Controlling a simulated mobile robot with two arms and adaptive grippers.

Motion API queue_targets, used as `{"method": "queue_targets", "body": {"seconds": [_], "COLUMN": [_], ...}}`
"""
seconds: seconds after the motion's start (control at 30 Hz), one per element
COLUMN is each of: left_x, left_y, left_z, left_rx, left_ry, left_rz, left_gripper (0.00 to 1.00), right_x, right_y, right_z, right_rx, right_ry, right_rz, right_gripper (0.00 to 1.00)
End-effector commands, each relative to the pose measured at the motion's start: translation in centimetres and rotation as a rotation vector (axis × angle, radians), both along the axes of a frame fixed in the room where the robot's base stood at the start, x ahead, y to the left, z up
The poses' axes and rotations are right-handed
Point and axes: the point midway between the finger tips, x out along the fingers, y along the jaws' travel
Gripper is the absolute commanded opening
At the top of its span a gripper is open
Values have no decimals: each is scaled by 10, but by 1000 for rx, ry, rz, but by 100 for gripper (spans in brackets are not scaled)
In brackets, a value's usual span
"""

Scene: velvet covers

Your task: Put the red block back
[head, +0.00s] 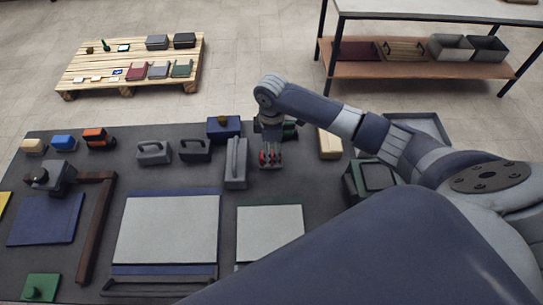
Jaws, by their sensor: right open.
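My right gripper (270,160) is open and points down over the dark table, in the upper middle of the head view. Small red patches (271,156) show at its fingers. They look like a red block between or just behind them, mostly hidden, and I cannot tell whether the fingers touch it. My left gripper is not in view.
A grey long-handled block (236,163) stands just left of the gripper. A blue box (223,128), a pale wooden block (329,143) and a dark green case (370,180) are near. Pale panels (167,230) lie in front. A pallet (70,82) and shelf (420,70) stand behind.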

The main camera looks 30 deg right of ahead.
Motion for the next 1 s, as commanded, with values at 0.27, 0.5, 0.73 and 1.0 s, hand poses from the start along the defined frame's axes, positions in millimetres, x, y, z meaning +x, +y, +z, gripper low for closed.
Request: {"method": "queue_targets", "body": {"seconds": [0.27, 0.5, 0.73, 1.0], "left_x": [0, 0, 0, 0], "left_y": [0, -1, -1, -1], "left_z": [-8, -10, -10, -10], "left_rx": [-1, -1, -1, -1], "left_ry": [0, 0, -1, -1], "left_rz": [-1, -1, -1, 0], "left_gripper": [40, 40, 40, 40], "right_x": [1, 0, 0, 0], "right_y": [0, 0, 0, 0], "right_z": [55, 74, 75, 75], "right_rx": [0, 0, 0, 0], "right_ry": [-4, 0, 1, 1], "right_rz": [1, 0, 0, 0], "right_gripper": [57, 57, 57, 57]}}
